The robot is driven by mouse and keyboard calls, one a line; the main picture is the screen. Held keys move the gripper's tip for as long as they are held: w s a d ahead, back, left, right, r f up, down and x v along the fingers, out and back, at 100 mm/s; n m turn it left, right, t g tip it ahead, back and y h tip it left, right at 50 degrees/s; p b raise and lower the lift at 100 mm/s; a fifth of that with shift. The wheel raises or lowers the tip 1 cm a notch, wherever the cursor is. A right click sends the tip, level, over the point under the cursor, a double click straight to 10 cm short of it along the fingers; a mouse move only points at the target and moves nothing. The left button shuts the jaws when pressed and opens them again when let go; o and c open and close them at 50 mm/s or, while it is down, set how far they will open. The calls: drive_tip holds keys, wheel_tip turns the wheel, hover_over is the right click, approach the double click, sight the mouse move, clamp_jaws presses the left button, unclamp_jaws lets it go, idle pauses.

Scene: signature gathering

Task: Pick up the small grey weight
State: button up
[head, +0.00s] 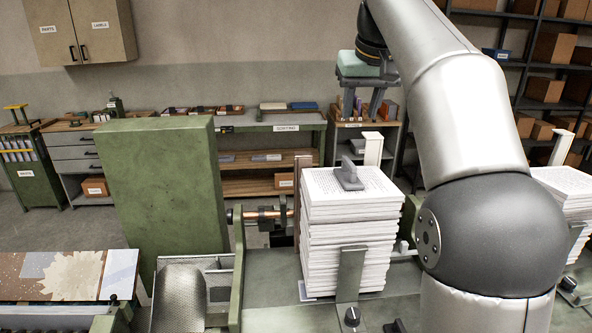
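The small grey weight (348,177) rests on top of a tall stack of printed white sheets (350,235). It has a flat base and an upright fin-like grip. My gripper (361,112) hangs above the weight in the picture, pointing down, clear of the stack. Its two fingers are apart with nothing between them. The gap between the fingertips and the weight in depth is hard to tell from this one view.
A green metal block (160,195) stands left of the stack. An upright plate (350,275) stands against the stack's front. A second paper stack (568,185) is at the right, partly behind my arm. A sorting bench (262,122) and shelves stand behind.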

approach(350, 161)
drive_tip(key=x, duration=0.5)
drive_tip(key=shift+s+a+f, duration=0.1)
drive_tip(key=shift+s+a, duration=0.2)
drive_tip(key=shift+d+p+x, duration=0.2)
drive_tip(key=shift+p+x, duration=0.7)
drive_tip(key=shift+x, duration=1.75)
drive_tip(key=shift+w, duration=0.15)
clamp_jaws()
